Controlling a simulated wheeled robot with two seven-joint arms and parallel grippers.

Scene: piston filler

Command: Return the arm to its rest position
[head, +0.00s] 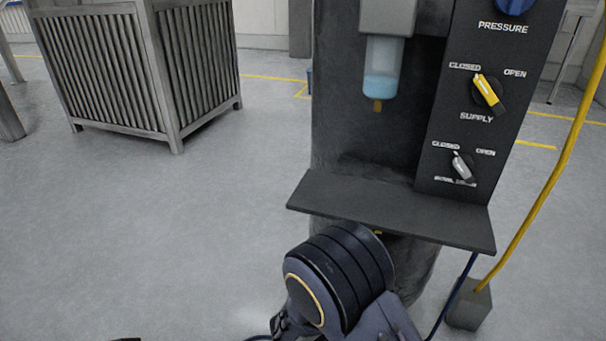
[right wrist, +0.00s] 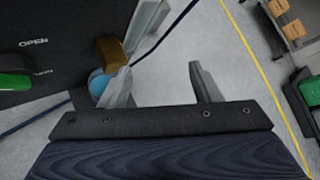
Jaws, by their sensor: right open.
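My right gripper (right wrist: 160,68) is open in the right wrist view, with nothing between its fingers. Its left finger appears close to a brown block and a blue round part (right wrist: 98,83); I cannot tell whether they touch. In the head view my arm rises from the bottom edge in front of the machine's shelf (head: 390,212), and its gripper is not clearly seen there. The dark machine panel (head: 480,140) carries a blue pressure knob (head: 515,5), a yellow supply handle (head: 487,90) and a grey lower handle (head: 462,166). My left gripper is not in view.
A clear bowl (head: 382,75) with light blue liquid hangs above the shelf. A yellow hose (head: 555,170) runs down at right to a grey block (head: 470,305). A slatted grey crate (head: 140,70) stands at back left. The floor (head: 150,230) at left is clear.

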